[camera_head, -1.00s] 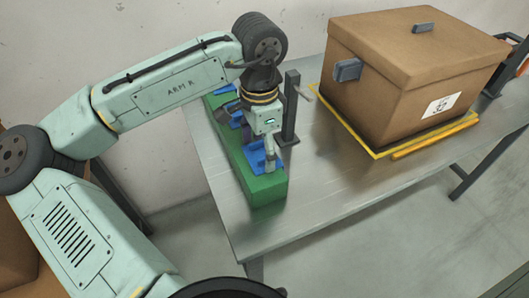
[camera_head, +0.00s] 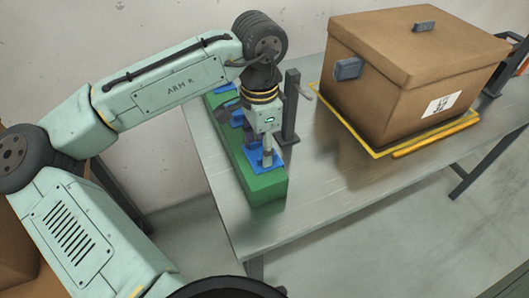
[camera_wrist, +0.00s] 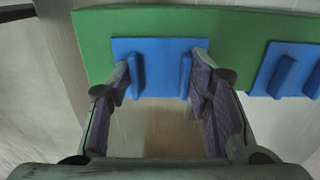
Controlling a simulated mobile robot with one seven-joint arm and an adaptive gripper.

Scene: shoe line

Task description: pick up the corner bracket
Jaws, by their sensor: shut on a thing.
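The corner bracket (camera_wrist: 160,68) is a blue plate with two upright ribs. It sits at the near end of a green block (camera_head: 263,190), and it also shows in the head view (camera_head: 256,163). My gripper (camera_wrist: 163,75) points down over it and is shut on it. In the wrist view the fingertips are at the outer sides of the two ribs. In the head view my gripper (camera_head: 268,158) hides part of the bracket. I see no gap between the bracket and the green block.
Another blue piece (camera_wrist: 287,70) sits farther along the green block. A dark post (camera_head: 290,105) stands close to the right of my gripper. A large brown box (camera_head: 400,80) stands at the back right of the metal table (camera_head: 325,185). The table's front part is clear.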

